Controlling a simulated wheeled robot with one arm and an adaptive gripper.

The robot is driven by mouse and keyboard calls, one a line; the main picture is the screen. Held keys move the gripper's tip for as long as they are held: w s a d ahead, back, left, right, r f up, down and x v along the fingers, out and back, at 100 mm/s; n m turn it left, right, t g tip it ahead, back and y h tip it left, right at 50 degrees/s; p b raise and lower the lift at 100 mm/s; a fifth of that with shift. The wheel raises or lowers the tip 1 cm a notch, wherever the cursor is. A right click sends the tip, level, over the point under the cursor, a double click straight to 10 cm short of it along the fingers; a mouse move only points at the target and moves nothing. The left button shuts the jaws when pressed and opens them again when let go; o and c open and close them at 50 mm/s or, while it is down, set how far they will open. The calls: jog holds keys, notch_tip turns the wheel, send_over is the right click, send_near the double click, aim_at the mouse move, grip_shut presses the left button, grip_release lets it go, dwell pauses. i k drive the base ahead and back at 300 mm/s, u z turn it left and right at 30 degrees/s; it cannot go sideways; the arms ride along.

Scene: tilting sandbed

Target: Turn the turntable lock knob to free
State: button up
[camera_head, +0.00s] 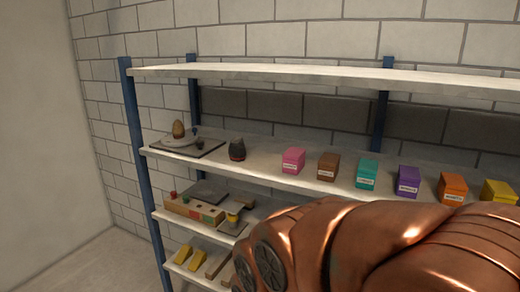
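A turntable, a pale round disc (180,139) on a dark flat base (207,147), sits at the left end of the upper middle shelf. A brown egg-shaped object (178,129) stands on the disc. A small dark upright piece (196,132) and a small dark bit on the base show beside the disc. I cannot tell which of them is the lock knob, or how it is turned. My copper arm fills the lower right, to the right of and nearer than the turntable. My gripper is not in view.
A dark rounded object (237,149) stands right of the turntable, then a row of coloured boxes (293,160). A lower shelf holds a wooden block with coloured parts (194,208). Yellow wedges (183,254) lie below. A blue post (138,165) bounds the rack's left side.

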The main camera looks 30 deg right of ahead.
aim_at(199, 144)
jog(key=u, duration=1.1)
jog(key=i, duration=1.8)
jog(key=z, duration=0.7)
